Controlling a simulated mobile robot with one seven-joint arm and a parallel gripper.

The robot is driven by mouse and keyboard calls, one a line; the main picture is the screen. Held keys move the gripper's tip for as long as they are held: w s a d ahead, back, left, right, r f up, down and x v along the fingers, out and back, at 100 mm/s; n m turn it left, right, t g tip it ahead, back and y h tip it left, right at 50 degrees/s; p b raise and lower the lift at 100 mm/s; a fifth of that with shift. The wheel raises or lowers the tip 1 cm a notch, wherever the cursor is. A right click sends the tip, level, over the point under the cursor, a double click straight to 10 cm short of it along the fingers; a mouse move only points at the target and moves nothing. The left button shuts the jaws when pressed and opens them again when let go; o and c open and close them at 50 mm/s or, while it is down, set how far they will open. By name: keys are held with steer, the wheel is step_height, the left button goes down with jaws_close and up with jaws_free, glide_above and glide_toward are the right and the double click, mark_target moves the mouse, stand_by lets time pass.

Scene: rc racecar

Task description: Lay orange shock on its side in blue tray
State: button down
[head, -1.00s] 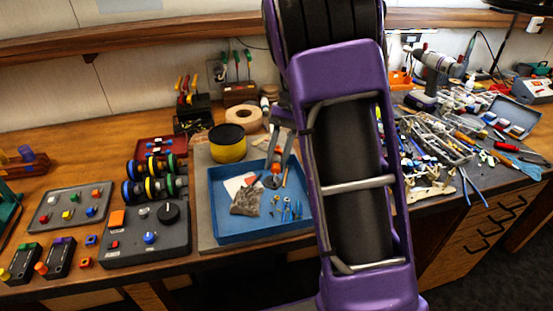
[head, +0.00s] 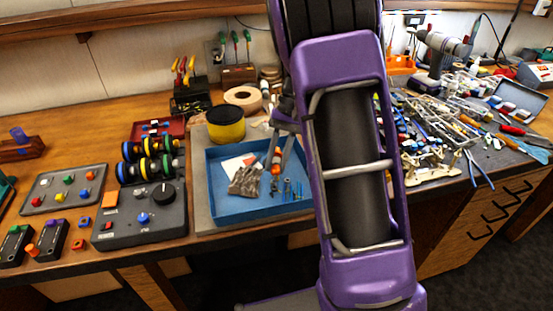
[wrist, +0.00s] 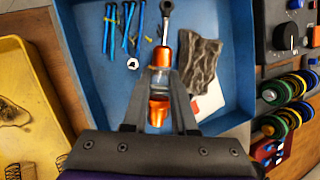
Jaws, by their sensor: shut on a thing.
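The orange shock (wrist: 161,62) has orange ends, a clear middle and a metal rod end at the top of the wrist view. It also shows in the head view (head: 276,160). My gripper (wrist: 164,76) is shut on its middle, with one finger on each side. The tray also shows in the head view (head: 235,211). My arm hides part of its right side.
In the tray are a crumpled grey-brown piece (wrist: 201,62), a white and red sheet (wrist: 211,100) and several blue-handled parts (wrist: 124,28). A yellow tray (wrist: 62,112) is to the left in the wrist view. A black control box (head: 147,222) is left of the blue tray in the head view.

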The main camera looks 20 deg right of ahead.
steer(key=c, duration=0.6)
jaws_free()
steer(key=shift+c, duration=0.2)
steer(key=p+v, duration=0.2)
steer(key=v, duration=1.5)
steer(key=shift+r+p, duration=0.15)
steer(key=shift+p, duration=0.15)
steer(key=shift+d, duration=0.15)
